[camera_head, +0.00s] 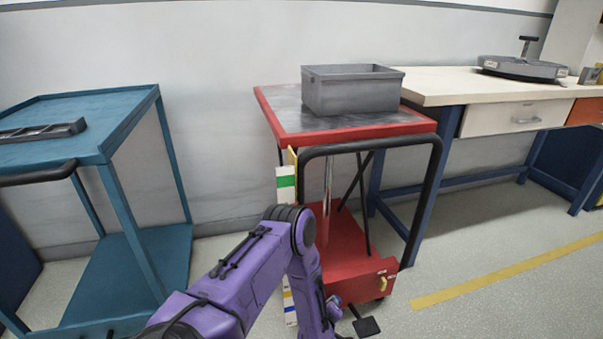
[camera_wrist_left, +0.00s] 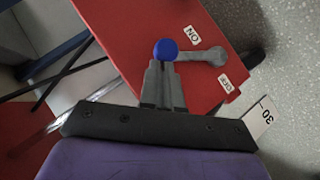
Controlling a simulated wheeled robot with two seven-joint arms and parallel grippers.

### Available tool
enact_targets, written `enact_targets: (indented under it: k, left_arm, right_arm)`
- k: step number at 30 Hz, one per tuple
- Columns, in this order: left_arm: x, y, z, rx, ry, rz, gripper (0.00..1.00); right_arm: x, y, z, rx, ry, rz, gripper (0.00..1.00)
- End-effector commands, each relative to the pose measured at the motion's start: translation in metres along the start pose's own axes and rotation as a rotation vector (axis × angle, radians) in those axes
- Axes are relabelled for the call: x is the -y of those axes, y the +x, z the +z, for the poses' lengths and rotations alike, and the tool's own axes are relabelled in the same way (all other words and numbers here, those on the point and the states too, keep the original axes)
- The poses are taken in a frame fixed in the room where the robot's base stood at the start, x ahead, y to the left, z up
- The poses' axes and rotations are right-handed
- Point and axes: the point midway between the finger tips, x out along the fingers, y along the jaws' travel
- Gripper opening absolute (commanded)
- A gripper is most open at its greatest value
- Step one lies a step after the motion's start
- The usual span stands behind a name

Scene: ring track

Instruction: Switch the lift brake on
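The lift brake shows in the left wrist view as a grey lever (camera_wrist_left: 205,57) with a blue knob (camera_wrist_left: 165,50), on the red base (camera_wrist_left: 125,35) of the lift cart. An ON label (camera_wrist_left: 193,35) is beside the lever, and an OFF label (camera_wrist_left: 226,84) is near its pivot end. My left gripper (camera_wrist_left: 164,66) has its fingers together, with the tips right at the knob; whether they touch it is unclear. In the head view my left gripper (camera_head: 334,308) is low beside the cart's red base (camera_head: 350,278), partly hidden by my arm. My right gripper is out of view.
The red lift cart's top (camera_head: 290,112) carries a grey bin (camera_head: 350,92), with a black handle (camera_head: 437,175) in front. A black pedal (camera_head: 366,326) is near the floor. A teal cart (camera_head: 120,125) stands left and a workbench (camera_head: 440,88) right. Floor at the right is clear.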

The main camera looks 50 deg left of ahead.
Motion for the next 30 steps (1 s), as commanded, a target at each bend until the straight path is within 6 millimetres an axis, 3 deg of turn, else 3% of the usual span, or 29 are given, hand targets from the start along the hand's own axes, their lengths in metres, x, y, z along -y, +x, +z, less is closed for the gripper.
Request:
enact_targets:
  k: [7, 11, 16, 24, 30]
  left_arm:
    - [-0.005, 0.001, 0.003, 0.007, 0.0, 0.01, 0.0]
    - [-0.011, -0.007, -0.005, 0.008, 0.001, 0.011, 0.0]
    - [-0.024, -0.03, -0.028, 0.011, 0.007, 0.011, 0.0]
    - [-0.022, -0.093, -0.021, 0.015, 0.009, 0.01, 0.0]
    - [-0.021, -0.118, -0.021, 0.012, 0.007, 0.01, 0.0]
  right_arm:
    - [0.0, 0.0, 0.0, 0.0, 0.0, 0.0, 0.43]
    - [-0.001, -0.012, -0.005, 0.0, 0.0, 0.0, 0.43]
    - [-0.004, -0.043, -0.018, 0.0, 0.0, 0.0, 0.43]
    - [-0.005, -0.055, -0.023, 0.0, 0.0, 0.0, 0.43]
    - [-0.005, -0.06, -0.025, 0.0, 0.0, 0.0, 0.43]
